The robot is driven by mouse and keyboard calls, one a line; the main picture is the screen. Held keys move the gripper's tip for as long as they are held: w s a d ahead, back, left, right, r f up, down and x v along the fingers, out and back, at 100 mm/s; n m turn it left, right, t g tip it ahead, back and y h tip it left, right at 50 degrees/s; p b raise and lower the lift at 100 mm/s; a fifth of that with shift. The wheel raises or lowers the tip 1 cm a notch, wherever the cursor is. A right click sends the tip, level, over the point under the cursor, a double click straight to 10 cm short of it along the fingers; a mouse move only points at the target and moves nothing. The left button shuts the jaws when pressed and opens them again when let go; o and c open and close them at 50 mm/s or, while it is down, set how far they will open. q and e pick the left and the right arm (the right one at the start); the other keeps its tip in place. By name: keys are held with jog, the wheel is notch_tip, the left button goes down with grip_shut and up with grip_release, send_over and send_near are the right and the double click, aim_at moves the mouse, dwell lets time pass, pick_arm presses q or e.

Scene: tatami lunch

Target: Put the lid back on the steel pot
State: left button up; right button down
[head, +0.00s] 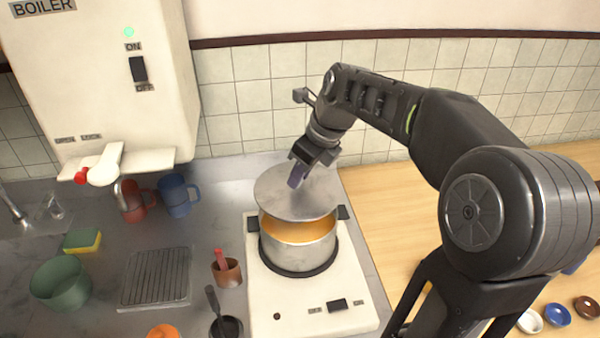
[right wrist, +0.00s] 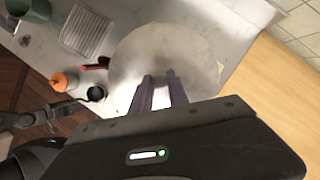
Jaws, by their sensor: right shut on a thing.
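The steel pot (head: 300,252) stands on the white cooker and has orange contents showing at its front. The round grey lid (head: 280,203) is above the pot, set toward the back, and covers the rear of the opening. Whether it touches the rim I cannot tell. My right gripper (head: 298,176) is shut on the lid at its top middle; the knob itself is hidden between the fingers. The lid (right wrist: 190,62) also fills the middle of the right wrist view, under the purple fingers (right wrist: 160,82). My left gripper is not in view in the head view.
The white cooker (head: 262,308) has a dark switch at its front. Left of it are a brown cup (head: 227,272), a dark pot with a handle (head: 226,327), a drying rack (head: 156,277) and mugs (head: 177,196). Small bowls (head: 557,315) stand at the right.

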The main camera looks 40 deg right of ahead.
aim_at(302, 187)
jog(key=shift+f+b, duration=1.95)
jog(key=shift+f, duration=0.3)
jog(key=shift+f+b, duration=0.5)
jog(key=shift+f, duration=0.35)
jog(key=shift+p, duration=0.3)
jog(key=shift+f, duration=0.15)
dwell(0.5)
jog(key=c, duration=1.2)
grip_release()
jog(key=shift+o, duration=0.4)
jog(key=o, duration=0.4)
